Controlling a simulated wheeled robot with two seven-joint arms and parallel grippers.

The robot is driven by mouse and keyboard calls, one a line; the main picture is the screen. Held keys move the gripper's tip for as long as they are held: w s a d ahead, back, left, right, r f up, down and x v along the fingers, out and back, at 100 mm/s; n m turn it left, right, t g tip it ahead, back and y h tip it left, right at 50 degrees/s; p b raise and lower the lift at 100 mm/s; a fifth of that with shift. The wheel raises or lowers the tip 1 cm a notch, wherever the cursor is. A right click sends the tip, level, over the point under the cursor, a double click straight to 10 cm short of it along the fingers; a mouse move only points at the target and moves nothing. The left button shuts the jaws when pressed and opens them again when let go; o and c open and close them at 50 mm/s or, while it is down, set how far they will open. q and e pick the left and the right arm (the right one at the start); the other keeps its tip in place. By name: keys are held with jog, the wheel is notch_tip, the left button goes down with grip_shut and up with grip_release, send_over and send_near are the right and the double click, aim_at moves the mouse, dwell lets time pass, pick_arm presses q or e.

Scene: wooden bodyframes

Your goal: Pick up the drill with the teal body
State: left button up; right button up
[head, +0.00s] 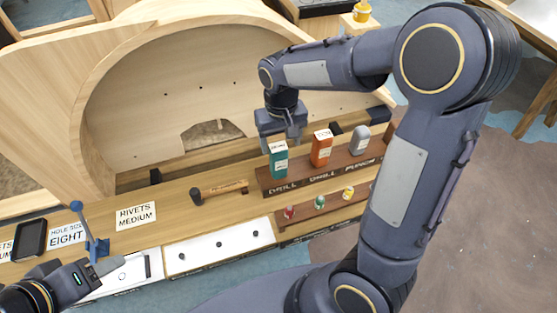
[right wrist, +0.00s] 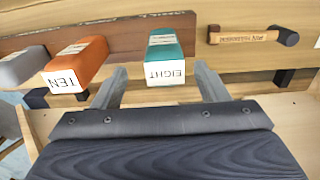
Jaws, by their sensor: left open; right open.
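The drill with the teal body (head: 279,160) stands upright in the wooden drill rack (head: 267,183), at the left end of its row in the head view. In the right wrist view the teal drill (right wrist: 164,46) has a white label reading EIGHT. My right gripper (head: 285,133) is open just behind and above it. In the right wrist view the open fingers of the right gripper (right wrist: 163,84) lie to either side of the teal drill's near end, with gaps and no visible contact. My left gripper (head: 104,264) is at the lower left, open, by a blue knobbed tool (head: 85,222).
An orange drill (head: 321,148), labelled TEN in the wrist view, and a grey drill (head: 360,140) stand right of the teal one. A hammer (head: 220,190) lies to its left. Small coloured pieces (head: 320,201) sit on the lower step. A curved wooden frame (head: 150,75) rises behind.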

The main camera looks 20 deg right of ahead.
aim_at(278, 166)
jog(key=f, duration=0.6)
jog(key=shift+w+a, duration=0.2)
jog(key=shift+a, duration=0.05)
jog(key=shift+r, duration=0.1)
jog(key=c, duration=1.3)
jog(key=shift+o, duration=0.2)
jog(key=shift+r, duration=0.1)
